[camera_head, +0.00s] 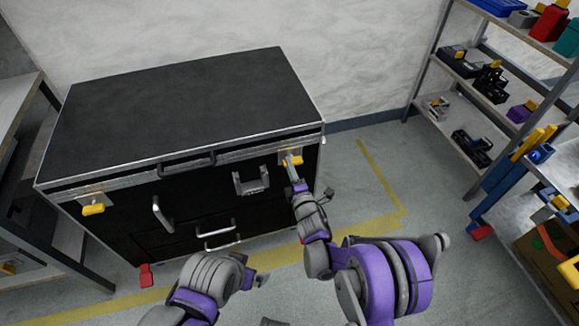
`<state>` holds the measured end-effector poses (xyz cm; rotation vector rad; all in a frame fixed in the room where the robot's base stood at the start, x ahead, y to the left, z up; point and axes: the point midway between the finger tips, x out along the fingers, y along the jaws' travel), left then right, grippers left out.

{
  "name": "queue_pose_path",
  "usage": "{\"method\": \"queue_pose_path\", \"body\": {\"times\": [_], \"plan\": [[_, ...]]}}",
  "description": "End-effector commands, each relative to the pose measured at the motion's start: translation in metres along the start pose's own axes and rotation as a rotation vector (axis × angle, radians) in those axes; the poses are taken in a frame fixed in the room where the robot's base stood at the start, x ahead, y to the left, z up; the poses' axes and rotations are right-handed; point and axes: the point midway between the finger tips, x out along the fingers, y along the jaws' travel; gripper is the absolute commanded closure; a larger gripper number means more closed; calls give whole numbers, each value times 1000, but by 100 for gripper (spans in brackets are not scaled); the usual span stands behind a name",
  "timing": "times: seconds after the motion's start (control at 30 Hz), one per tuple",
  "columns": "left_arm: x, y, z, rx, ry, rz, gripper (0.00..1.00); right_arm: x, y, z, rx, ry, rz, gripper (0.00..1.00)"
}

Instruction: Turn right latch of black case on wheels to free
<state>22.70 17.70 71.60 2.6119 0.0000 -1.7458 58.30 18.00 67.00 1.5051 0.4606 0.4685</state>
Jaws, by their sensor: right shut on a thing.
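The black case (180,105) on wheels stands against the wall with its lid down and metal edging along the front. Its right latch (294,160) has a yellow handle on a metal plate at the front's upper right. My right gripper (291,168) is at this latch and shut on its yellow handle, hiding part of it. The left latch (93,209) has a yellow handle at the front's upper left. My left gripper (262,280) is low in front of the case, away from it; its fingers are too small to tell open or shut.
A shelf unit (470,95) with tools and boxes stands at the right. A grey table (20,110) is close on the case's left. Yellow lines (385,185) mark the floor, with free floor right of the case.

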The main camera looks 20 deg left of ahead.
Motion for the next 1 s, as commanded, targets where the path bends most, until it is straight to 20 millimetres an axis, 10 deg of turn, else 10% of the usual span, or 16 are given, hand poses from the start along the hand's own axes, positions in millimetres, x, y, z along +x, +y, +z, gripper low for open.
{"method": "queue_pose_path", "body": {"times": [0.07,0.1,0.27,0.67,1.0], "plan": [[0,0,0,0,0,0,0,0,-1,0,-2,-1,-1,100],[0,0,0,0,0,0,0,0,-1,0,-2,-1,-1,76],[0,0,0,0,0,0,0,0,0,0,-1,-1,-1,50],[0,0,0,0,0,0,0,-10,0,0,1,-1,0,50],[0,0,0,0,0,0,0,-75,0,0,-1,-1,-1,50]]}}
